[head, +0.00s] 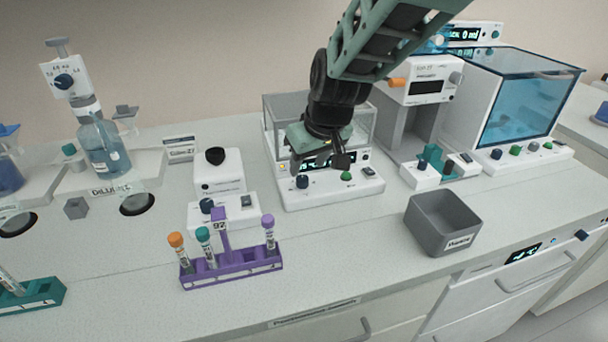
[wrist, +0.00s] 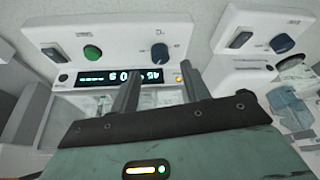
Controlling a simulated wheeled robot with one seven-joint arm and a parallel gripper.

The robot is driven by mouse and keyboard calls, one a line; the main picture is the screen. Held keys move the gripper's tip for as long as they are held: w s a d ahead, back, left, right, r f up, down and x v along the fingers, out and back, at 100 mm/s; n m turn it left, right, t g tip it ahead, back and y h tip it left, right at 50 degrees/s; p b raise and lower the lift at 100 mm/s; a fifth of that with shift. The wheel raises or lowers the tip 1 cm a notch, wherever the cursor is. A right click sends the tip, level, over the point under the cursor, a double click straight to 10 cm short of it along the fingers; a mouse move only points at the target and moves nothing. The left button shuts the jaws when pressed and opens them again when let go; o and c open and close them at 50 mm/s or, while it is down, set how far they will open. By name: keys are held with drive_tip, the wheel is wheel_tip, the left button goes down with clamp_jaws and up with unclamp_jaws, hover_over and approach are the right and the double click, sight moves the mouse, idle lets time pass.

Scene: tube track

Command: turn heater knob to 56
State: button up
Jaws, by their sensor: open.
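A white unit with a clear box on top (head: 300,199) stands at the back centre, under my gripper. Its front carries a dark blue knob (head: 303,181), a green button (head: 346,176), a switch and a lit display; I cannot read a heater label on it. In the wrist view, the knob (wrist: 160,53) sits just beyond the fingertips, between their lines, and appears untouched. The display (wrist: 120,77) is upside down and partly covered by a finger, so its value is not clear. My gripper (head: 322,163) is open and empty; its two fingers also show in the wrist view (wrist: 160,80).
A smaller white device with a dark knob (head: 207,205) stands to the left. A purple tube rack (head: 232,272) is at the front left. A grey waste bin (head: 420,236) is at the right. The counter in front of the unit is partly clear.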

sight(303, 178)
drive_tip(key=x, duration=0.5)
drive_tip(key=c, duration=1)
